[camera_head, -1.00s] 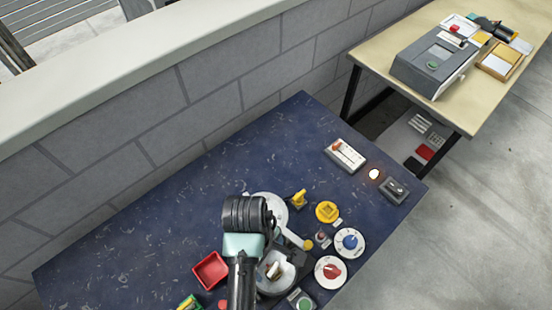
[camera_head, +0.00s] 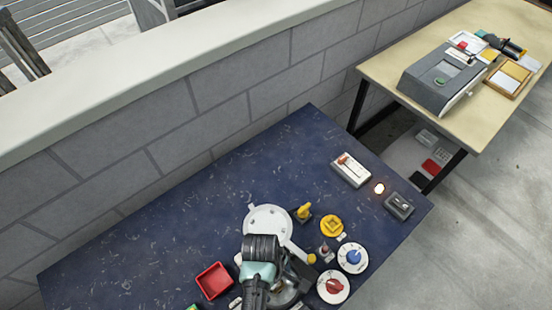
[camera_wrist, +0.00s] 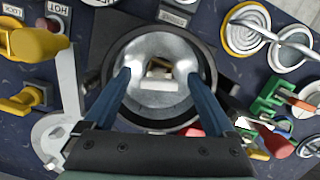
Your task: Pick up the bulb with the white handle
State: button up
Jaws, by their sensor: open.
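In the wrist view, a round metal bowl with a dark rim (camera_wrist: 158,118) sits below my gripper. A small piece with a white block (camera_wrist: 160,84) and a brownish part lies at its middle; it may be the white-handled bulb, but its full shape is unclear. My gripper (camera_wrist: 159,72) is open, its two blue fingers reaching over the bowl on either side of the piece, with nothing visibly clamped. In the head view my arm hides most of the bowl (camera_head: 288,292). A small glowing bulb (camera_head: 379,188) stands farther back, with no handle visible.
The dark blue table (camera_head: 170,250) is bare at left and back. A red tray (camera_head: 213,281), white disc (camera_head: 266,219), yellow knob (camera_head: 332,226), blue-knob dial (camera_head: 353,257) and red-knob dial (camera_head: 334,287) crowd around the bowl. A block wall stands behind.

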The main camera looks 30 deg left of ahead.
jog(key=shift+c, duration=0.3)
grip_shut()
jog(key=shift+r, duration=0.1)
